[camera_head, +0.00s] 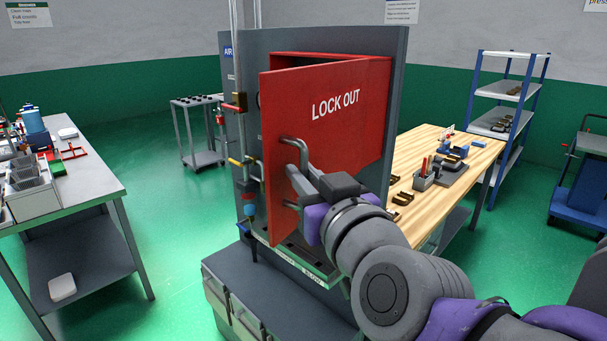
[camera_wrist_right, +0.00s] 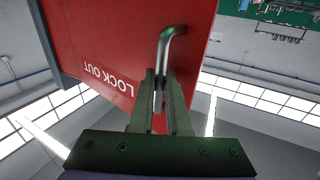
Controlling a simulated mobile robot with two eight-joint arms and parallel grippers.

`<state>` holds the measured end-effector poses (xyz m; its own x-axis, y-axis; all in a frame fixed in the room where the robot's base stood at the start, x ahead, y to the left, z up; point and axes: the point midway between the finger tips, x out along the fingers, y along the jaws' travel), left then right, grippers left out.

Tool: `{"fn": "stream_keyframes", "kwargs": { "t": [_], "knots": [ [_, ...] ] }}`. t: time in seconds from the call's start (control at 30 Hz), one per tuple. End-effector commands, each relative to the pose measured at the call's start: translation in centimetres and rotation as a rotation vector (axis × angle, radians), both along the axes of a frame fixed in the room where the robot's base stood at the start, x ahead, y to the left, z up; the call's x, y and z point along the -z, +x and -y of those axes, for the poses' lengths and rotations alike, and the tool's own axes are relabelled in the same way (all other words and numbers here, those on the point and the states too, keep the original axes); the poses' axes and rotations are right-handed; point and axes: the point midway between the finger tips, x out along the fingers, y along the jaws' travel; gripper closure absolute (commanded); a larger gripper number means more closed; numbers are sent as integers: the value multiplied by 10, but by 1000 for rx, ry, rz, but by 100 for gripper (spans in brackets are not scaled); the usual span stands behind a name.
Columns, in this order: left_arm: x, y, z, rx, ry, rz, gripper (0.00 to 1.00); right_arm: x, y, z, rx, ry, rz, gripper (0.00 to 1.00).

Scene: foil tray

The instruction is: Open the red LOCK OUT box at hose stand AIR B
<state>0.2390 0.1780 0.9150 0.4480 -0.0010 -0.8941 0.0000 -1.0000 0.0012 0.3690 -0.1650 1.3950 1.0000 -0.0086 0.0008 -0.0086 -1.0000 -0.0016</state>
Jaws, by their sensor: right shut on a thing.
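The red LOCK OUT box (camera_head: 300,60) is mounted on the grey panel of the hose stand. Its red door (camera_head: 335,115) stands partly open, swung out at its left edge, and a gap shows along the top. A bent metal handle (camera_head: 293,141) is on the door's left side. My right gripper (camera_head: 298,181) is shut on this handle. In the right wrist view the handle (camera_wrist_right: 171,42) runs down between the fingers of my right gripper (camera_wrist_right: 161,90), against the red door (camera_wrist_right: 100,45). The box's inside is mostly hidden by the door. My left gripper is not in view.
Valves and pipes (camera_head: 240,160) run down the stand's left side. A wooden workbench (camera_head: 445,145) with parts stands to the right behind my right arm. A grey table (camera_head: 85,195) is at the left. Green floor (camera_head: 165,235) between that table and the stand is clear.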

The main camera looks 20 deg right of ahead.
Motion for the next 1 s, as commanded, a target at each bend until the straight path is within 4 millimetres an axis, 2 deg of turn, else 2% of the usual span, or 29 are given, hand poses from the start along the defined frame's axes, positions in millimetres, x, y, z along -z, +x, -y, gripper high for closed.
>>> {"fn": "stream_keyframes", "kwargs": {
  "t": [0.2, 0.23, 0.3, 0.77, 0.87, 1.0],
  "knots": [
    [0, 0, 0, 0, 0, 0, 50, -2, 0, 1, 4, 1, 5, 100],
    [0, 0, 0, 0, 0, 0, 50, -2, 0, 1, 4, 1, 5, 82],
    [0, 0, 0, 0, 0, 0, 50, -2, 0, 1, 4, 1, 5, 73],
    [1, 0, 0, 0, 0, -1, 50, 0, -3, 0, 0, 0, 1, 73],
    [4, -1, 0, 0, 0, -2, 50, 1, -12, 0, 0, 1, 1, 73],
    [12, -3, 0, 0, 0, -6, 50, 2, -39, -1, -3, 3, 0, 73]
  ]
}}
